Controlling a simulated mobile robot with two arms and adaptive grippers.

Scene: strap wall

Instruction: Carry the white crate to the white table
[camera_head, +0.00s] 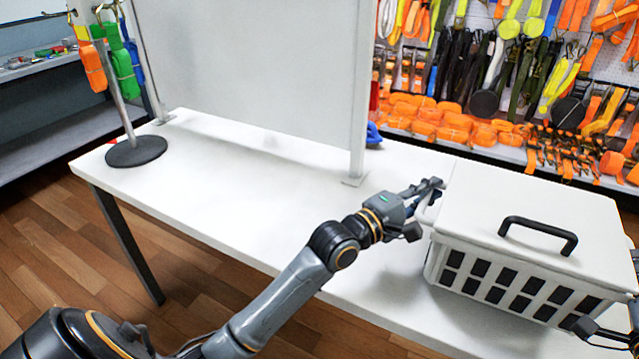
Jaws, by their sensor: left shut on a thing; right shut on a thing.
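The white crate (478,272) is at the right of the head view, with slotted sides, a white lid and a black handle on top. It is over the right part of the white table (250,180); I cannot tell whether its base touches the top. My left gripper (432,190) is shut on the crate's left side, near its upper edge. My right gripper (588,328) shows only in part at the right edge, shut on the crate's right side; its grip is mostly hidden.
A pale upright panel (260,70) stands on the table's back part. A round black stand base (136,151) with hanging straps is at the table's left end. A strap wall (500,70) is behind at right. The middle of the tabletop is clear.

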